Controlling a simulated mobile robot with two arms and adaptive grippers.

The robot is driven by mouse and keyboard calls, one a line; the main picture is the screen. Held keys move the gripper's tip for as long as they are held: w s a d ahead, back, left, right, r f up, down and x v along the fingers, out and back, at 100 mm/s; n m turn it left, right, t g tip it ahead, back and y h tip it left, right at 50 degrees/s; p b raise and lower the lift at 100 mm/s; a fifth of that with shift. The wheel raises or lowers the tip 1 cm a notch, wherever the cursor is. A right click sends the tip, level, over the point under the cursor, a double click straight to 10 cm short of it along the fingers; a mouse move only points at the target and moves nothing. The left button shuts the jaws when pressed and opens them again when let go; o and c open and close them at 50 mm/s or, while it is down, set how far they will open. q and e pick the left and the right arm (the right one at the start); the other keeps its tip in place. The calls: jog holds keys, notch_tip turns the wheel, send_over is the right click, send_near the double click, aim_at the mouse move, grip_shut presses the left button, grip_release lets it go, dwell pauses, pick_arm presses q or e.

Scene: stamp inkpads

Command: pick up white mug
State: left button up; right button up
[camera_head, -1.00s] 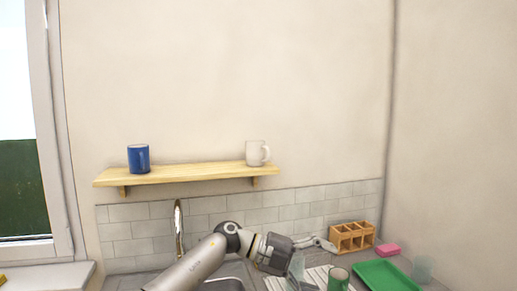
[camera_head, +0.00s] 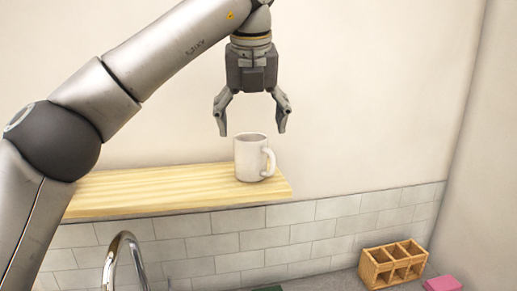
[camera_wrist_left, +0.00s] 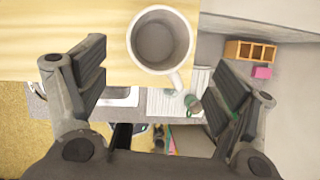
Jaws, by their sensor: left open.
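The white mug (camera_head: 249,158) stands upright near the right end of the wooden shelf (camera_head: 150,188), its handle toward the right. My left gripper (camera_head: 251,133) points down just above the mug, open and empty, with its two fingers apart on either side of the mug's width. In the left wrist view the mug (camera_wrist_left: 160,42) shows from above, empty, ahead of the spread fingers (camera_wrist_left: 165,88) and not between them. The handle points toward the lower right there. My right gripper is not in view.
A faucet (camera_head: 124,255) rises below the shelf. A wooden compartment box (camera_head: 392,265) and a pink sponge-like block (camera_head: 443,284) sit on the counter at lower right. In the wrist view, a green mug (camera_wrist_left: 193,103) stands by a white ribbed rack (camera_wrist_left: 165,103). The wall is behind the shelf.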

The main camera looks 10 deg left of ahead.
aim_at(250, 156)
pick_arm(q)
jog(key=x, duration=0.4)
jog(key=shift+a+f+p, duration=0.2)
jog(key=shift+a+p, duration=0.1)
jog(key=shift+p, duration=0.1)
jog(key=shift+w+f+p, duration=0.4)
jog(key=shift+w+f, duration=0.05)
jog(key=shift+f, duration=0.1)
jog(key=p+x, duration=0.1)
jog(key=x, duration=0.2)
jog(key=shift+w+f+p, duration=0.15)
jog(key=shift+w+p, duration=0.1)
jog(key=shift+p, duration=0.1)
jog(key=shift+w+a+f, duration=0.15)
jog(key=shift+f, duration=0.35)
jog(key=c, duration=1)
jog(key=shift+c, duration=1.3)
jog(key=shift+r, duration=0.1)
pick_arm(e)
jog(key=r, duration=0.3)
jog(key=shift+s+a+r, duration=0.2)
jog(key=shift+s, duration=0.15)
